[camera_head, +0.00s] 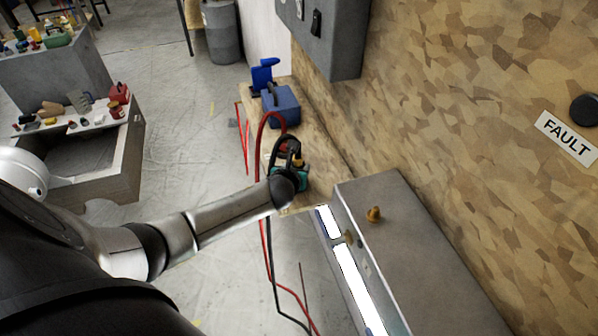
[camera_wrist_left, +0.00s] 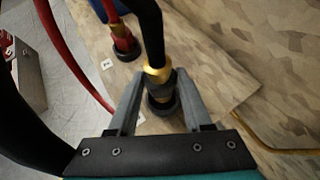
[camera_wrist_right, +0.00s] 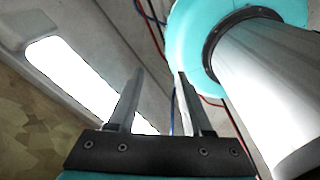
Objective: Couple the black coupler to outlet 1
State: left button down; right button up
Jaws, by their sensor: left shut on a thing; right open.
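In the left wrist view my left gripper (camera_wrist_left: 157,100) is shut on the black coupler (camera_wrist_left: 157,76), which has a brass collar and a black hose rising from it. A dark round base shows directly below the coupler; I cannot tell whether they are joined. Outlet 1 is not clearly identifiable there. A small white label (camera_wrist_left: 140,118) lies beside this spot, its mark too small to read. In the head view my left gripper (camera_head: 297,168) is over the wooden bench, largely hidden by its wrist and the black hose (camera_head: 274,158). My right gripper (camera_wrist_right: 155,85) is open and empty.
A red coupler (camera_wrist_left: 123,42) with a red hose stands nearby, beside another white label (camera_wrist_left: 106,64). A blue box (camera_head: 281,106) and blue vise (camera_head: 262,76) stand farther back on the bench. A grey cabinet (camera_head: 420,250) and wood-chip wall (camera_head: 460,90) bound the right.

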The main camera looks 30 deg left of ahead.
aim_at(297, 160)
pick_arm(q)
jog(key=shift+r+p, duration=2.4)
jog(key=shift+p, duration=0.25)
jog(key=shift+f, duration=0.1)
